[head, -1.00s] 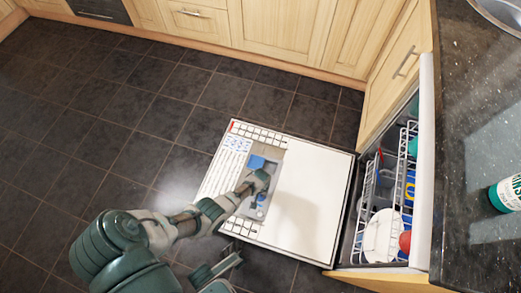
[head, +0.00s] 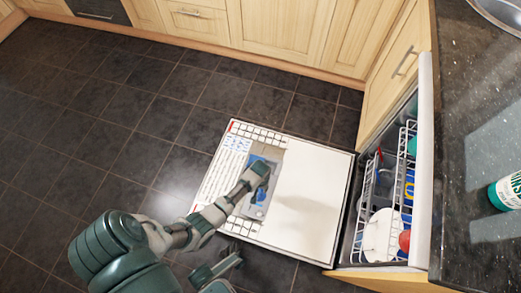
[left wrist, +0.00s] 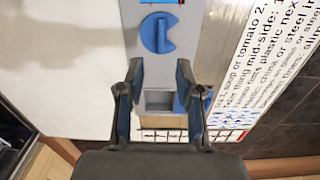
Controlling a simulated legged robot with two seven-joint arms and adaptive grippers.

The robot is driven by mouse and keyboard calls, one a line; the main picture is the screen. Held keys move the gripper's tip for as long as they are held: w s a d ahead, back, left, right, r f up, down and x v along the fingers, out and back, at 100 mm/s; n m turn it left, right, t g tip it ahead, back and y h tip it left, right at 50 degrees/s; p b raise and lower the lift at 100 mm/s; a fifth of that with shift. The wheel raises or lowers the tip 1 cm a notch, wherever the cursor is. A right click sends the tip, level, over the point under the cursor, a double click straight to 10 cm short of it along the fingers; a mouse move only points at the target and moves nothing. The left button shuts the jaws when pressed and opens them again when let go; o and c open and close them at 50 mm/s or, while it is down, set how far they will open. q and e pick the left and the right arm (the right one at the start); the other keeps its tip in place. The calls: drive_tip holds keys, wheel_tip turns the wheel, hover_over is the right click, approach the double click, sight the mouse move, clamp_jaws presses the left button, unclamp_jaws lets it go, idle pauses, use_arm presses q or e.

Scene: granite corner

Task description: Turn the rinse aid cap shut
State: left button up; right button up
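The rinse aid cap is a round blue knob with a notch. It shows in the left wrist view (left wrist: 157,33) on the metal dispenser panel (left wrist: 203,35), ahead of the fingertips. My left gripper (left wrist: 158,72) is open and empty, with a clear gap between its fingertips and the cap. In the head view the left gripper (head: 260,169) is over the upper part of the dispenser, and the cap (head: 261,196) is nearer me. An open grey compartment (left wrist: 160,100) lies between the fingers. A blue part (left wrist: 207,100) is half hidden behind the right finger.
The dishwasher door (head: 313,195) lies flat above the dark tiled floor (head: 110,130). Its racks (head: 367,200) with dishes are at the right, below the granite worktop (head: 475,130). A green and white container (head: 508,192) lies there. Wooden cupboards (head: 280,35) stand behind.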

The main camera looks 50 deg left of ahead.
use_arm(q)
wheel_tip(320, 180, up, 4)
drive_tip(key=shift+d+f, duration=0.1)
drive_tip(key=shift+f, duration=0.1)
idle(0.5)
